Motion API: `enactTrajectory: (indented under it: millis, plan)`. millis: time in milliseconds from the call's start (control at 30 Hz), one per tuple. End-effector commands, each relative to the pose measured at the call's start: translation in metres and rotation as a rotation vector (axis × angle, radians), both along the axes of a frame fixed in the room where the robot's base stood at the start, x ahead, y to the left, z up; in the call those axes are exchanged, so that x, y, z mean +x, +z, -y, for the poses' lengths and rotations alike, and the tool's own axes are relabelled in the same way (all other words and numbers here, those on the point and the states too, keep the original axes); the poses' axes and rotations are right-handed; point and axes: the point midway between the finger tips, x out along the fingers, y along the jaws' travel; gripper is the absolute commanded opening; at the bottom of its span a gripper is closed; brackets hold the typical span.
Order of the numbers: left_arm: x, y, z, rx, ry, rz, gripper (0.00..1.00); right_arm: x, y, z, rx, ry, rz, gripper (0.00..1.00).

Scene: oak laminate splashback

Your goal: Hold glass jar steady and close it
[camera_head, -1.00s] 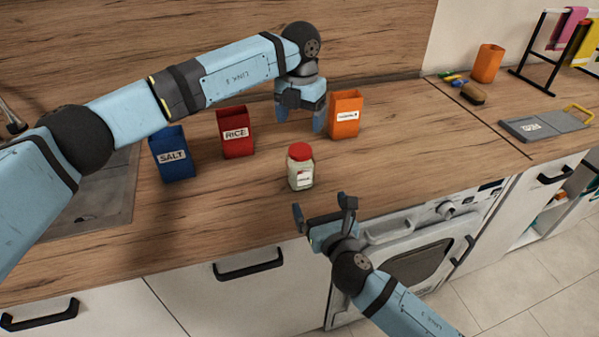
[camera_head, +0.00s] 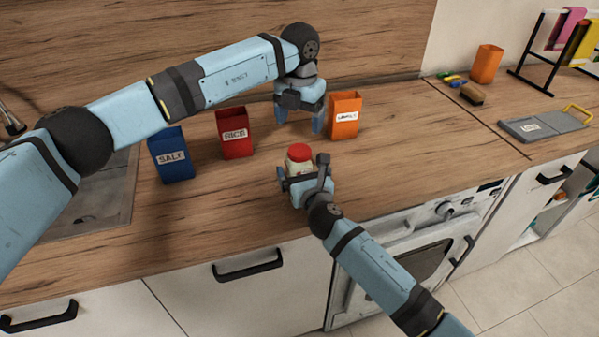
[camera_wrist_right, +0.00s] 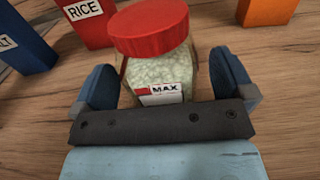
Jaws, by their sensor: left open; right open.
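The glass jar (camera_wrist_right: 157,78) holds pale, grainy contents and has a label reading MAX. Its red lid (camera_head: 300,152) sits on top; I cannot tell whether it is fastened. My right gripper (camera_head: 302,168) is open, its fingers on either side of the jar's lower body. In the right wrist view the fingers (camera_wrist_right: 166,84) flank the jar with gaps on both sides. In the head view the right gripper hides most of the jar. My left gripper (camera_head: 301,122) is open and empty, pointing down behind the jar, near the orange box.
A blue SALT box (camera_head: 172,156), a red RICE box (camera_head: 235,134) and an orange box (camera_head: 345,116) stand around the jar. A sink (camera_head: 95,205) lies at left. A grey board (camera_head: 545,125) and drying rack (camera_head: 545,55) are at right. Counter right of the jar is clear.

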Motion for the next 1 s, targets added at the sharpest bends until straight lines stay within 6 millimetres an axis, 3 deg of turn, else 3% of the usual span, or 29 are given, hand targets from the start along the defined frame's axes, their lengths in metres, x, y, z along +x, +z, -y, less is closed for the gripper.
enactTrajectory:
  millis: [133,467,867,900,1000]
  plan:
    - [0.0000,0.0000,0.0000,0.000,0.000,0.000,0.80,0.0095,0.0004,-0.0036,0.000,0.001,0.000,1.00]
    - [0.0000,0.0000,0.0001,0.000,0.000,0.000,0.80,0.0112,0.0002,-0.0038,0.000,0.001,0.000,1.00]
    - [0.0000,0.0000,0.0001,0.000,0.009,0.000,0.80,0.0110,0.0000,-0.0038,0.000,0.001,0.000,0.08]
    - [0.0000,-0.0001,0.0001,0.000,0.027,0.000,0.80,0.0109,0.0000,-0.0037,0.000,0.001,0.000,0.04]
    - [-0.0002,-0.0002,0.0001,0.000,0.123,0.000,0.80,0.0109,-0.0001,-0.0037,0.000,0.001,0.000,0.04]
